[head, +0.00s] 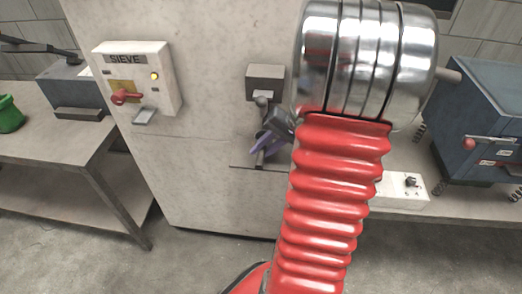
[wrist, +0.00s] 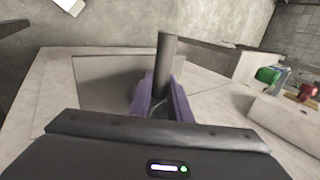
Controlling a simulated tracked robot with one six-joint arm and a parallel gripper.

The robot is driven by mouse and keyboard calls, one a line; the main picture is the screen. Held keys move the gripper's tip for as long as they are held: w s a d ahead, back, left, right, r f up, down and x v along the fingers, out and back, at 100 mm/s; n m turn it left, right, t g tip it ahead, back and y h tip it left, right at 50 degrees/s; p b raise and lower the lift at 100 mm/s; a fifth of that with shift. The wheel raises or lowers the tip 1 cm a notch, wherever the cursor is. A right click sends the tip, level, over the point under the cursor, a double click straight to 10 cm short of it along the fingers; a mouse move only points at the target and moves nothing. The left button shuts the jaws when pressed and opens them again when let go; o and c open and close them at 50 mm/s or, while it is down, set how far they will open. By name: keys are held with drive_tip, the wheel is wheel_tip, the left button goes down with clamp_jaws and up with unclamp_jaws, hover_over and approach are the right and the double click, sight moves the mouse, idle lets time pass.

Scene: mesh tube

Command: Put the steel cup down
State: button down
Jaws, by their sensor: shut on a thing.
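My gripper (head: 265,146) is in front of the pale machine face, just below a grey box, and its purple fingers point down and left. In the wrist view, my gripper (wrist: 161,101) is shut on a narrow dark grey cylinder (wrist: 165,64), which I take to be the steel cup. The cylinder stands out past the fingertips, and its lower part is hidden between the fingers. In the head view it is small and partly covered, so I cannot tell whether its base touches anything.
A grey box (head: 265,79) juts from the pale machine above my gripper. The SIEVE panel (head: 138,78) with a red lever is to the left. A table (head: 60,130) at far left holds a green item (head: 9,114). A blue machine (head: 485,120) stands at right.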

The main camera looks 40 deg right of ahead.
drive_tip(key=shift+f, duration=0.1)
drive_tip(key=c, duration=1.6)
unclamp_jaws()
drive_tip(key=shift+c, duration=0.2)
drive_tip(key=v, duration=1.2)
